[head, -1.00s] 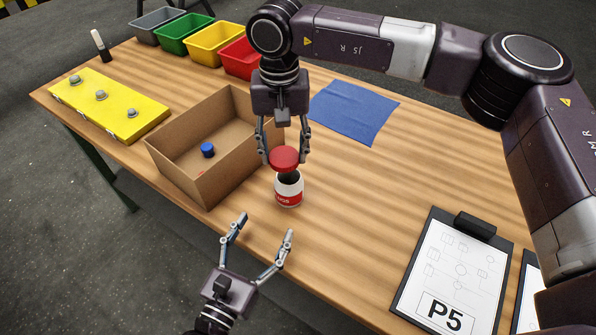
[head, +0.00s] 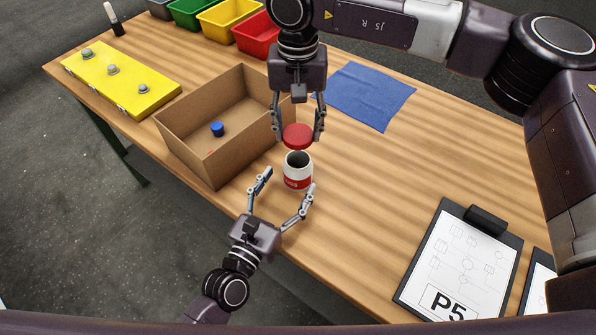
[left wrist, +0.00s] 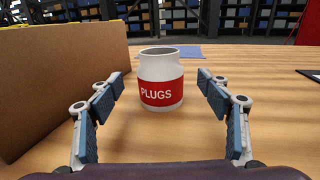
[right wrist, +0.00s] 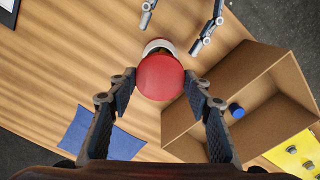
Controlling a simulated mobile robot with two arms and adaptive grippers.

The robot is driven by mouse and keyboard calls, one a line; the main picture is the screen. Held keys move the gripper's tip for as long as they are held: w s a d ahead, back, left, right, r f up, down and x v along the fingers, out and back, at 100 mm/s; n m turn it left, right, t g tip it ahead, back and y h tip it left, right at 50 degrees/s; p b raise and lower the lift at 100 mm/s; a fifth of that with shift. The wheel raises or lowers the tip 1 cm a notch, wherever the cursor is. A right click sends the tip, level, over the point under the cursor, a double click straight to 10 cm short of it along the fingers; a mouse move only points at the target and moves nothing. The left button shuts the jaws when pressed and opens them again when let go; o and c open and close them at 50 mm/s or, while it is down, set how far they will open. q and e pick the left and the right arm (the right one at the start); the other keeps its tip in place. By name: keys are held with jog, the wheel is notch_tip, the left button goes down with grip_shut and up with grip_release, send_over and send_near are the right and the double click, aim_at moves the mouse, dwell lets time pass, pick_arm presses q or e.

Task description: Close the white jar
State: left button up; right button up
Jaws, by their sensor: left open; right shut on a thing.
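The white jar (head: 298,181) stands upright and open on the table, with a red label reading PLUGS in the left wrist view (left wrist: 161,92). Its dark mouth shows in the head view. My right gripper (head: 299,140) is shut on the red lid (head: 298,134) and holds it above the jar, apart from it. In the right wrist view the lid (right wrist: 160,77) covers most of the jar, leaving part of the white rim visible. My left gripper (head: 289,181) is open and low at the jar's near side, its fingers spread toward either side without visible contact.
An open cardboard box (head: 200,163) with a blue cap (head: 217,129) inside stands just left of the jar. A blue cloth (head: 366,95) lies behind, a clipboard (head: 459,262) at right. A yellow board (head: 122,81) and coloured bins (head: 228,22) are farther off.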

aim_at(292, 177)
pick_arm(q)
jog(key=x, duration=0.5)
jog(key=shift+w+d, duration=0.1)
jog(key=shift+w, duration=0.1)
jog(key=c, duration=1.8)
pick_arm(e)
jog(key=shift+f, duration=2.5)
